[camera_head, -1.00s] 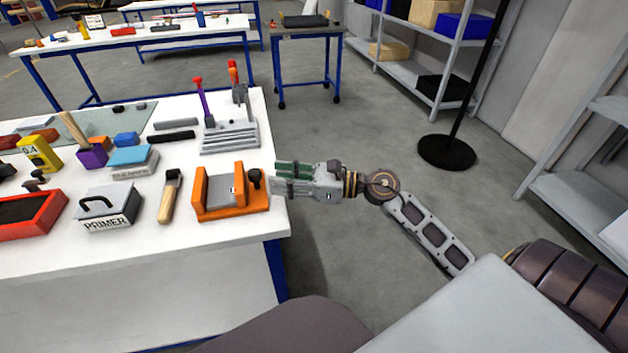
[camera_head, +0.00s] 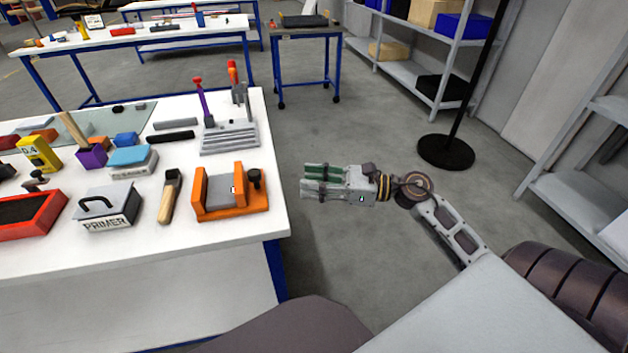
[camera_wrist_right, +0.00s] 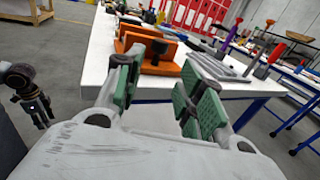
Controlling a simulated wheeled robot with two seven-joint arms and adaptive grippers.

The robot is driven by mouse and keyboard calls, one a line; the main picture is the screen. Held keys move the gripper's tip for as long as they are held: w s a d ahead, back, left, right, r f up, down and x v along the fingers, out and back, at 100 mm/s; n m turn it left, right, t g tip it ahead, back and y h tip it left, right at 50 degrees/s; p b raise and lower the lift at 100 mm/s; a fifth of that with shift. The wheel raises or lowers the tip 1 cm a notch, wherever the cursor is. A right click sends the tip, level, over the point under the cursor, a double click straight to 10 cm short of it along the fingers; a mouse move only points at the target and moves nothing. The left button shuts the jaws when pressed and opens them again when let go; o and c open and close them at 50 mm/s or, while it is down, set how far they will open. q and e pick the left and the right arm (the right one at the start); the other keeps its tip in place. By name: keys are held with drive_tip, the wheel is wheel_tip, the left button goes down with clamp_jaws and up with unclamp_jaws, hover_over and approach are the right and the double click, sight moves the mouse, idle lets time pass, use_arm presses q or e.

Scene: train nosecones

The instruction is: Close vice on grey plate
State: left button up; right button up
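The orange vice (camera_head: 238,205) stands near the right edge of the white workbench. The grey plate (camera_head: 218,190) sits between its two upright jaws; I cannot tell whether both jaws touch it. A black knob (camera_head: 254,177) is on the vice's right end. In the right wrist view the vice (camera_wrist_right: 160,66) and its dark knob (camera_wrist_right: 159,46) show beyond the fingers. My right gripper (camera_head: 303,182) is off the bench's right edge, apart from the vice and pointing left at it. Its green-padded fingers (camera_wrist_right: 163,92) are spread and empty.
A wooden-handled brush (camera_head: 168,197) and a primer box (camera_head: 107,207) lie left of the vice. A grey rack (camera_head: 230,137) with upright tools stands behind it. The floor right of the workbench (camera_head: 270,227) is clear up to a black pole base (camera_head: 446,152).

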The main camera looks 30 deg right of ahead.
drive_tip(key=shift+o, duration=1.4)
drive_tip(key=shift+r, duration=0.1)
drive_tip(key=w+d+r+n+y+b, duration=0.1)
drive_tip(key=w+d+r+n+b, duration=0.15)
drive_tip(key=w+r, duration=0.45)
use_arm(q)
drive_tip(key=shift+t, duration=0.3)
drive_tip(key=r, duration=0.3)
drive_tip(key=w+r, duration=0.1)
drive_tip(key=shift+d+r, duration=0.25)
drive_tip(key=shift+d, duration=0.05)
use_arm(e)
wheel_tip(320, 180, down, 7)
drive_tip(key=s+d+n+g+y, duration=0.1)
drive_tip(key=s+n+g+y, duration=0.1)
drive_tip(key=g, duration=0.4)
drive_tip(key=shift+s+d, duration=0.3)
